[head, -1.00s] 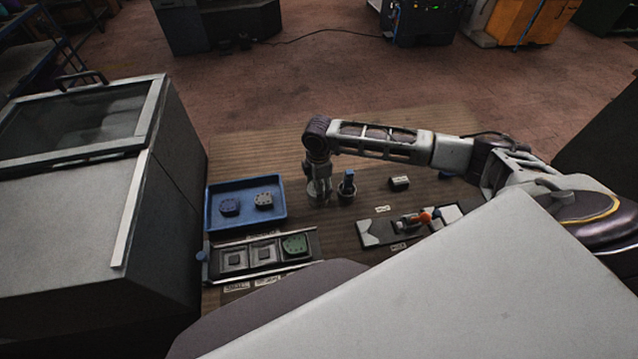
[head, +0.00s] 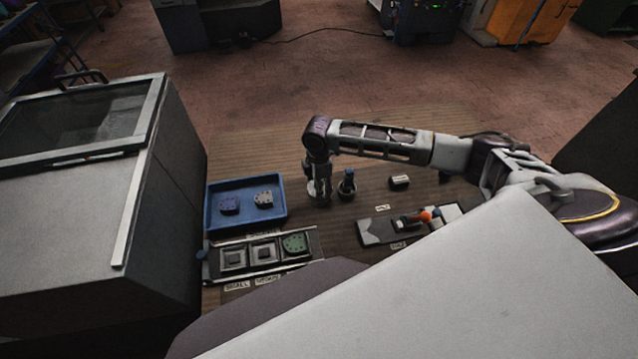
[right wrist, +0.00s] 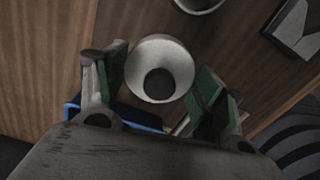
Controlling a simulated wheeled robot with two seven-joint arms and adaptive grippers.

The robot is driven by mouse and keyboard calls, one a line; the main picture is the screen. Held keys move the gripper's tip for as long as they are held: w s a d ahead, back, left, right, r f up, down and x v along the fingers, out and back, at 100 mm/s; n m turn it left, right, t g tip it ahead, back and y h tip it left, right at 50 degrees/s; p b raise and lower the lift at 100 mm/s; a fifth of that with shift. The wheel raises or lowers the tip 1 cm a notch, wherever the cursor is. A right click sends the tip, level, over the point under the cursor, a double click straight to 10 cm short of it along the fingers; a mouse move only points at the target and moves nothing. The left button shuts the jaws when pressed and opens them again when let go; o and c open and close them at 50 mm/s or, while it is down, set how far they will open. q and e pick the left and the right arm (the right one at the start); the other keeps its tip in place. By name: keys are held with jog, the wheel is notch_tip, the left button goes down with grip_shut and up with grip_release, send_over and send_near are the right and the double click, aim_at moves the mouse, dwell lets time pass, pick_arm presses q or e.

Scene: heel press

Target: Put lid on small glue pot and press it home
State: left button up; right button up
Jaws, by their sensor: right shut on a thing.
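My right gripper (head: 319,188) points straight down over the wooden table, left of a small pot (head: 347,191) with a dark blue-topped upright in it. In the right wrist view, the green-padded fingers of my right gripper (right wrist: 160,92) are on either side of a pale round piece (right wrist: 142,68). It is wide, ring-like, with a dark round middle. The fingers are shut on it. I cannot tell whether it is the lid or the small glue pot itself. Another pale round rim (right wrist: 198,3) shows at the top edge there. My left gripper is out of view.
A blue tray (head: 246,223) with two lobed pieces lies to the left. A fixture of square seats (head: 234,257) with a green piece is in front of it. A small pale block (head: 399,181) and a grey mat (head: 372,236) with an orange-tipped tool lie to the right.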

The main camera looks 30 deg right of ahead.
jog(key=shift+f, duration=0.4)
dwell(0.5)
jog(key=shift+s+f+p, duration=0.15)
jog(key=shift+p, duration=0.35)
dwell(2.4)
jog(key=o, duration=0.9)
jog(key=shift+c, duration=0.2)
jog(key=shift+o, duration=0.7)
